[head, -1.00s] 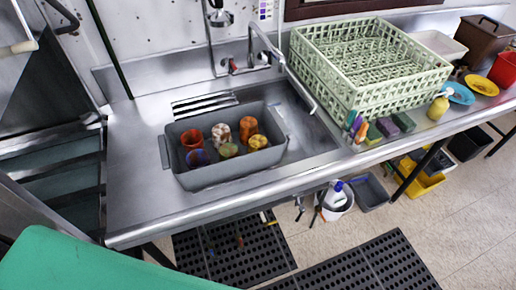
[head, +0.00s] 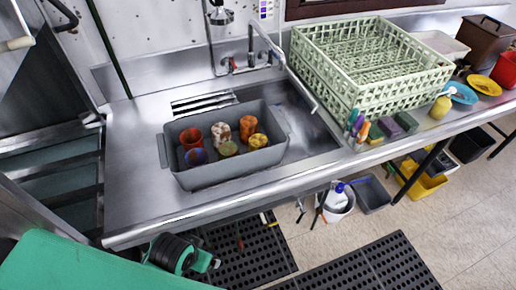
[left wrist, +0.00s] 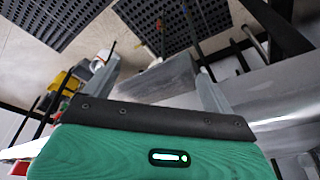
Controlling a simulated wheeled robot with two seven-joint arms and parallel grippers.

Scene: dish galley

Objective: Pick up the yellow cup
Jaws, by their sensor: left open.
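The yellow cup (head: 258,141) is in the head view, at the right end of a grey tub (head: 232,168) in the sink area. It stands among several other cups: two red-orange (head: 190,138) (head: 248,127), one pale patterned (head: 220,134), one blue (head: 196,157) and one olive-yellow (head: 228,149). My left gripper (left wrist: 157,82) shows in the left wrist view with its two fingers spread apart and nothing between them. In the head view only a green and black part of my left arm shows, below the counter's front edge, well away from the cup. My right gripper is not in view.
A pale green dish rack (head: 370,65) stands right of the tub. A faucet (head: 255,60) rises behind the tub. The steel counter left of the tub (head: 130,150) is bare. Black mats (head: 240,250) lie on the floor.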

